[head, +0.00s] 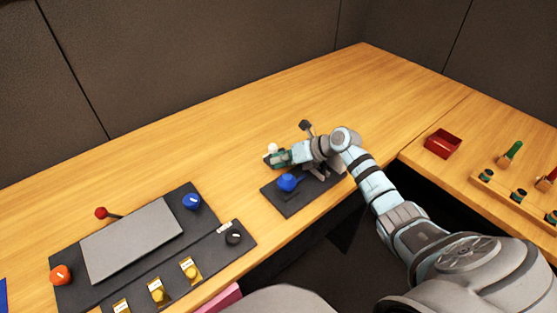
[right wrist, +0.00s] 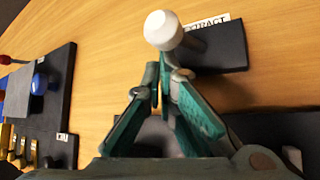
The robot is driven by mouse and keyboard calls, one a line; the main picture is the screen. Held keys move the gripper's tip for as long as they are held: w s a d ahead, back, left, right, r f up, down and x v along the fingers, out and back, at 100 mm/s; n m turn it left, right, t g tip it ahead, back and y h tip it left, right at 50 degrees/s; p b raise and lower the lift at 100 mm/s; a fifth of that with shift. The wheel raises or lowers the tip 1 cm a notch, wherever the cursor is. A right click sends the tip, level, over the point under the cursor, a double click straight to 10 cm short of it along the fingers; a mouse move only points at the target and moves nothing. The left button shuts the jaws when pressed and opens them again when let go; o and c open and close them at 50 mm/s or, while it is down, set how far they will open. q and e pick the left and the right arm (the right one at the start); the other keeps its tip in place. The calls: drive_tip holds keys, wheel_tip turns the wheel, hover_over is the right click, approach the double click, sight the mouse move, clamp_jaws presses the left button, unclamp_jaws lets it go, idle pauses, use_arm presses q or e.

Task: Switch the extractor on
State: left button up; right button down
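A lever or knob with a white ball (right wrist: 163,30) stands on a black base (right wrist: 225,52) beside a label whose visible letters read "TRACT". The white ball (head: 272,147) also shows in the head view, where my gripper hides its base. My right gripper (head: 272,158) is just in front of the ball. In the right wrist view its green fingers (right wrist: 166,80) converge, with the tips nearly together just short of the ball. Nothing is seen held between them, and I cannot tell whether they touch the ball. My left gripper is not in view.
A dark plate (head: 290,204) with a blue knob (head: 288,182) lies under my right arm. At left, a black panel carries a grey plate (head: 130,238), red lever (head: 101,213), orange knob (head: 61,274) and yellow switches. The table behind is clear.

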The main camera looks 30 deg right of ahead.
drive_tip(key=shift+d+r, duration=0.2)
drive_tip(key=shift+w+d+r, duration=0.1)
drive_tip(key=shift+d+r, duration=0.1)
drive_tip(key=shift+d, duration=0.1)
drive_tip(key=shift+d+r, duration=0.15)
drive_tip(key=shift+d, duration=0.05)
idle(0.4)
drive_tip(key=shift+d+r, duration=0.15)
drive_tip(key=v, duration=1.1)
drive_tip(key=shift+s, duration=0.4)
drive_tip(key=shift+d, duration=0.1)
